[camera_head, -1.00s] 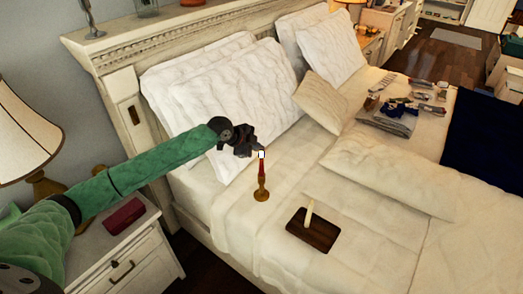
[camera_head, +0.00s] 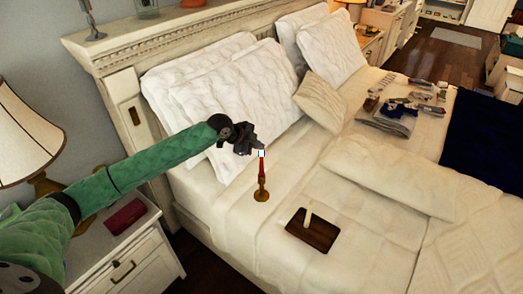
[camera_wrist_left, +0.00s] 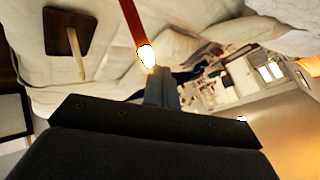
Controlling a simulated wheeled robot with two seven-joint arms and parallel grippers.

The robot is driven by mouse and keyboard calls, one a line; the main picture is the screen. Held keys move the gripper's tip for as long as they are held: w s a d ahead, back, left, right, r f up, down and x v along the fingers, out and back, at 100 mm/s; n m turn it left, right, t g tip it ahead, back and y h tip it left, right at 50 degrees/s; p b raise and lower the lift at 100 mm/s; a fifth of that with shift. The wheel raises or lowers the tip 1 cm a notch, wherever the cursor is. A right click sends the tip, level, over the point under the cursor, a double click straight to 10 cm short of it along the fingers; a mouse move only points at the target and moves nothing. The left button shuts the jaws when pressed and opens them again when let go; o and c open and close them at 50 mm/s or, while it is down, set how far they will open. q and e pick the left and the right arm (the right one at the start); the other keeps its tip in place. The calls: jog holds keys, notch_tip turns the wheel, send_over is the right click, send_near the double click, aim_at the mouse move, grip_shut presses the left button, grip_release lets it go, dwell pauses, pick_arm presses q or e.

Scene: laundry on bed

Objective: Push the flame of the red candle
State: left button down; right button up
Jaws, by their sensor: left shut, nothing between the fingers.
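The red candle (camera_head: 261,170) stands upright in a brass-coloured holder (camera_head: 261,193) on the bed. Its flame shows as a small bright white patch (camera_head: 261,153) at the top. My left gripper (camera_head: 257,145) is shut and empty, with its fingertips right beside the flame. In the left wrist view the shut fingers (camera_wrist_left: 162,92) point at the flame (camera_wrist_left: 147,56), at the end of the red candle (camera_wrist_left: 131,20). The fingertips overlap the flame's lower edge there; I cannot tell whether they touch it. My right gripper is not in view.
A pale candle (camera_head: 308,218) stands on a dark wooden board (camera_head: 318,238) on the bed. White pillows (camera_head: 235,85) lean behind my left gripper. Folded clothes (camera_head: 390,118) lie farther back. A lamp (camera_head: 25,130) and a nightstand (camera_head: 150,255) are at the left.

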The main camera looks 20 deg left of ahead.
pick_arm(q)
notch_tip(320, 180, up, 6)
jog(key=p, duration=0.3)
jog(key=shift+f, duration=0.25)
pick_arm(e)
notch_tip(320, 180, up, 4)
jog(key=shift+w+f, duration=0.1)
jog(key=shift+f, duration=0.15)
